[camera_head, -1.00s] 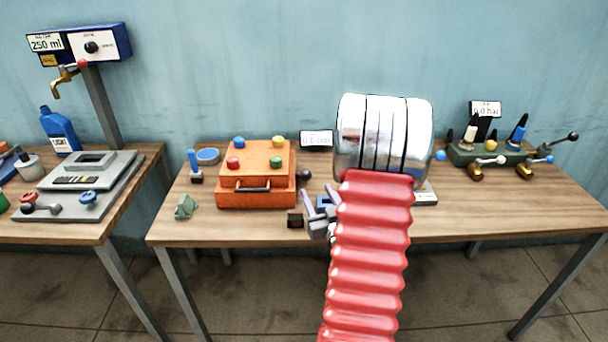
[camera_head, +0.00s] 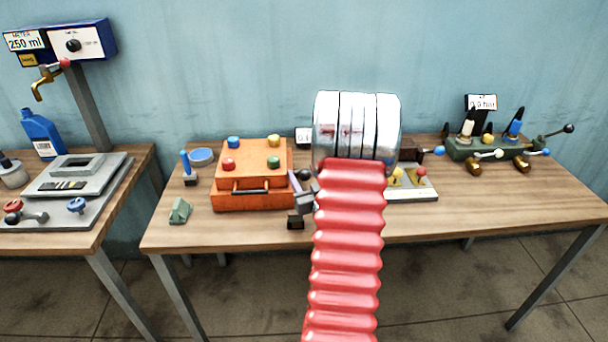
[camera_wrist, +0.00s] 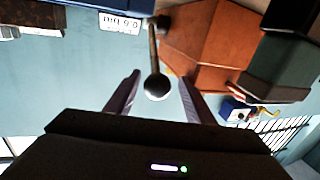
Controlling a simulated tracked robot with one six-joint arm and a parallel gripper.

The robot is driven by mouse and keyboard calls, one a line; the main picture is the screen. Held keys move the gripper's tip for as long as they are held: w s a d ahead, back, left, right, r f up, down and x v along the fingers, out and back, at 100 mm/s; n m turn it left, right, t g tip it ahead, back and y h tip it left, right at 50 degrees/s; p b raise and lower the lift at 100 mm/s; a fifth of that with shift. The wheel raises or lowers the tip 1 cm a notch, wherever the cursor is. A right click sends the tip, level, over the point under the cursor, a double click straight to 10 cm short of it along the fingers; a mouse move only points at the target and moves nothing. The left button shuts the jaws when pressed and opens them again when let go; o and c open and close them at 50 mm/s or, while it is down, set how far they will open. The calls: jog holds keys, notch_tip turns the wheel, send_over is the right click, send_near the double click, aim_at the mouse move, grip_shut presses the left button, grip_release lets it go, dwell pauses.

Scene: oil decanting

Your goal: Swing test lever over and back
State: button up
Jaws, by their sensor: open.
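A lever with a black ball knob (camera_head: 304,175) stands just right of the orange box; I take it as the test lever. In the wrist view its ball (camera_wrist: 157,87) hangs on a thin rod between my two fingers, with a visible gap on each side. My gripper (camera_wrist: 159,80) is open and empty around the ball. In the head view my gripper (camera_head: 305,187) is at the box's right side, near the knob. The lever's base is mostly hidden behind my arm.
The orange box (camera_head: 252,200) with coloured knobs is close on the left. A small dark block (camera_head: 295,222) lies in front of the gripper. A white plate (camera_head: 412,194) with yellow and red knobs is right of my arm. The front right of the table is clear.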

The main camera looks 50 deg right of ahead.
jog(key=shift+s, duration=0.1)
jog(key=shift+s+d, duration=0.1)
jog(key=c, duration=0.3)
grip_shut()
